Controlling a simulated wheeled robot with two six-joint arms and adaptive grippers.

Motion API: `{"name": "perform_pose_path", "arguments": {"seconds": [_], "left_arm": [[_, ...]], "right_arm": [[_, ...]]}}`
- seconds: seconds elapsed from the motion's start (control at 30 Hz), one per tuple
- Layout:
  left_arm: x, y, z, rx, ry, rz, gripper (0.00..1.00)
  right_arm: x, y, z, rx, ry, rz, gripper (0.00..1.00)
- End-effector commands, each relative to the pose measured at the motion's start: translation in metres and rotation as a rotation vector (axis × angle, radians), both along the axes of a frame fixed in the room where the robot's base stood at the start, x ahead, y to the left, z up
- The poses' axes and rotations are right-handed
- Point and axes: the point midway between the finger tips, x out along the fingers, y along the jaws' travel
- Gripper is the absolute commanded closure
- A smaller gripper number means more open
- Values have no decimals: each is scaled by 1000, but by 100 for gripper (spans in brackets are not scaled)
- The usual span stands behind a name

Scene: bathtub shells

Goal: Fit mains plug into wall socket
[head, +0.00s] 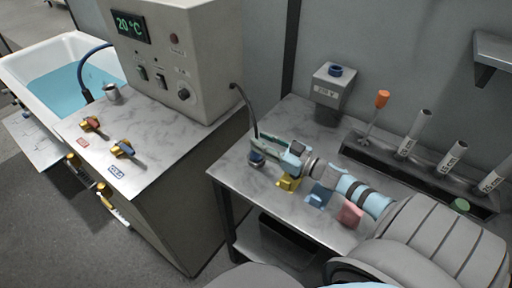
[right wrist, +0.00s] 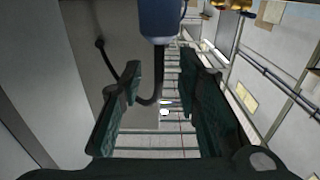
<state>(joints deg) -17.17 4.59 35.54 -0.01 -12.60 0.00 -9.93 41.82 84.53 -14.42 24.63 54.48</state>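The mains plug (head: 257,159) is small and blue, with a black cable rising from it to the grey control box. It is at the fingertips of my right gripper (head: 268,152), low over the grey table. In the right wrist view the plug (right wrist: 160,20) is at the top centre, just past the tips of the two dark green fingers. The right gripper (right wrist: 160,68) has a wide gap between its fingers, and no grip on the plug shows. The likely socket is a grey box (head: 331,92) with a blue round inlet on top, against the wall. My left gripper is not in view.
Yellow (head: 288,184), blue (head: 318,196) and pink (head: 350,214) blocks are on the table below my right arm. A dark rack (head: 380,160) with several white tubes stands behind it. The control box (head: 190,75) is at the left, beyond a floor gap.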

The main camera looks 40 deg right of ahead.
Motion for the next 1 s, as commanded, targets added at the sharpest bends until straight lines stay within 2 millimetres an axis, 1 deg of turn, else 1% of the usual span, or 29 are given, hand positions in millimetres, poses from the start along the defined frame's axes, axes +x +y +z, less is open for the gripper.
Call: {"name": "perform_pose_path", "arguments": {"seconds": [0.03,0.13,0.2,0.37,0.5,0.57,1.0], "left_arm": [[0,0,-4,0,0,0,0],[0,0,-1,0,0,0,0],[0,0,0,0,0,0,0],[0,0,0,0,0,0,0],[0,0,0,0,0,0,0],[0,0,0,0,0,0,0],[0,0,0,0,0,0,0]], "right_arm": [[10,1,-1,1,-5,-2,70],[23,6,0,3,-2,-2,70],[26,7,0,2,0,-1,70],[26,7,0,1,1,0,70],[26,7,0,1,1,0,92],[26,7,0,0,1,0,100],[26,7,0,0,1,1,100]]}}
